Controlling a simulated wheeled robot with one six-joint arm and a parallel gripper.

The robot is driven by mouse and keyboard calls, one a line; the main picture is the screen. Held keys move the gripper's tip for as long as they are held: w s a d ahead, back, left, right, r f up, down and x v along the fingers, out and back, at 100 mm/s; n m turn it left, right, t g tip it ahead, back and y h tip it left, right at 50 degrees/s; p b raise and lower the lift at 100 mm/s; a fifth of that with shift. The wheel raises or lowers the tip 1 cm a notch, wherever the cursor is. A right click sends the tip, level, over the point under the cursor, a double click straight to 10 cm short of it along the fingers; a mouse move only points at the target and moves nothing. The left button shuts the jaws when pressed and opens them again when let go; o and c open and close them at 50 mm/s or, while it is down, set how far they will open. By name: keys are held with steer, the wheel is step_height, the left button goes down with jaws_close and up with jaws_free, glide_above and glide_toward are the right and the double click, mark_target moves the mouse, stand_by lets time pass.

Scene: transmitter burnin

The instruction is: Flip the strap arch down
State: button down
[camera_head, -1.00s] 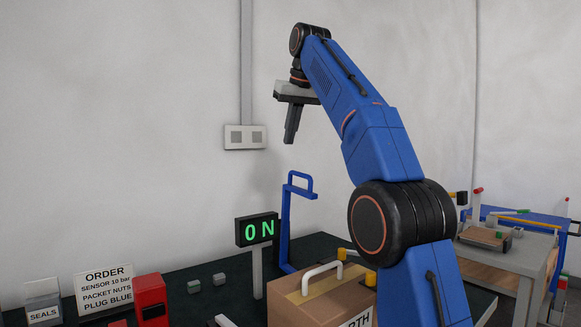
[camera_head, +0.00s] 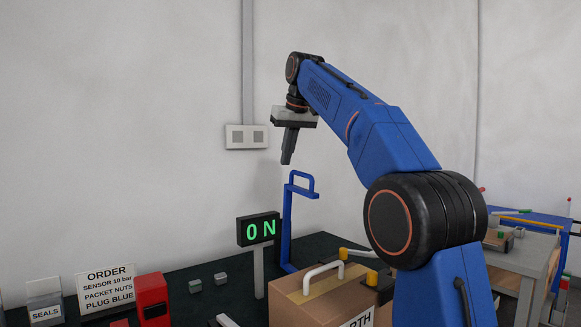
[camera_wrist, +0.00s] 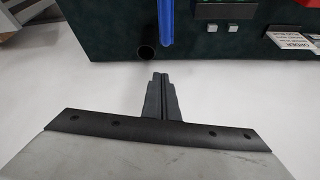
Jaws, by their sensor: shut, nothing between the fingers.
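My gripper (camera_head: 287,160) is shut and empty, pointing down in the air just above the blue upright frame (camera_head: 287,225) with its small looped top (camera_head: 301,180). In the wrist view the closed fingers (camera_wrist: 160,78) show, with a blue bar (camera_wrist: 166,22) beyond them. A white arch (camera_head: 323,270) stands upright on top of a cardboard box (camera_head: 310,308) on the dark green bench. I cannot tell for certain which of these is the strap arch. The gripper touches neither. My arm hides part of the box's right side.
A lit "ON" sign (camera_head: 258,229) stands on a post left of the blue frame. A red device (camera_head: 152,298), an order card (camera_head: 106,287) and a seals bin (camera_head: 46,305) are at the left. A wall socket (camera_head: 246,136) is behind. More tables (camera_head: 530,255) stand right.

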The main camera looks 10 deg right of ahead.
mark_target(291, 177)
steer(key=shift+s+d+f, duration=0.15)
steer(key=shift+s+f, duration=0.55)
steer(key=shift+f, duration=0.05)
steer(key=shift+s+d+f, duration=0.1)
steer(key=shift+s+f, duration=0.6)
steer(key=shift+f, duration=0.05)
steer(key=shift+s, duration=0.1)
